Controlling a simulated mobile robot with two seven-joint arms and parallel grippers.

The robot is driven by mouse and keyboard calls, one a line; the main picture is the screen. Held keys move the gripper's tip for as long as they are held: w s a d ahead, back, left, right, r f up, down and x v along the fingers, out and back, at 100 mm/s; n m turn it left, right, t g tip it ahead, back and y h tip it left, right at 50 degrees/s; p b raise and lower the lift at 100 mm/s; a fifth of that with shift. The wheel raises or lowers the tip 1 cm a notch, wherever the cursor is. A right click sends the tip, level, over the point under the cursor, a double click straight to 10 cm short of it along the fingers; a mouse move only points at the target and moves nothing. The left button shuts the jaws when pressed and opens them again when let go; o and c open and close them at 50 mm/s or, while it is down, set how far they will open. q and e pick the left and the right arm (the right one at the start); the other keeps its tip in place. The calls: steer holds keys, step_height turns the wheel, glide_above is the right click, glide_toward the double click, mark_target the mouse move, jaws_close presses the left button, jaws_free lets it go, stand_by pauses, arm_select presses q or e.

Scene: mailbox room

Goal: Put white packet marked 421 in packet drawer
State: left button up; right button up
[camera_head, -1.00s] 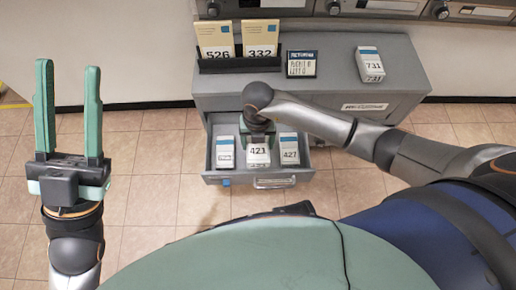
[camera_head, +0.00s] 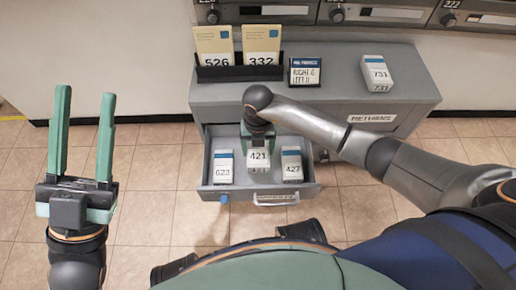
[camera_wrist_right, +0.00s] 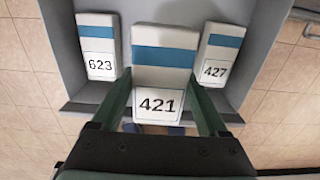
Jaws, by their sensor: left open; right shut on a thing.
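The white packet marked 421 (camera_head: 258,158) has a blue band and is in the open grey drawer (camera_head: 300,200), between two other packets. My right gripper (camera_head: 258,140) comes down from above and is shut on packet 421, which also shows between its green fingers in the right wrist view (camera_wrist_right: 160,75). I cannot tell whether the packet touches the drawer floor. My left gripper (camera_head: 84,130) is open and empty, fingers pointing up, over the floor at the left.
In the drawer, packet 623 (camera_head: 223,167) is on the left and packet 427 (camera_head: 292,167) on the right. On the cabinet top (camera_head: 340,95) are packet 731 (camera_head: 377,72), a dark sign (camera_head: 305,72) and a black rack (camera_head: 240,73) with envelopes 526 (camera_head: 214,45) and 332 (camera_head: 261,43).

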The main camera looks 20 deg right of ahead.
steer(key=o, duration=1.4)
arm_select(q)
step_height(320, 180, up, 7)
steer(key=p, duration=0.6)
steer(key=shift+s+a+f, duration=0.15)
steer(key=shift+a+f, duration=0.05)
steer(key=shift+a, duration=0.25)
arm_select(e)
step_height(320, 180, up, 13)
steer(key=shift+f, duration=0.2)
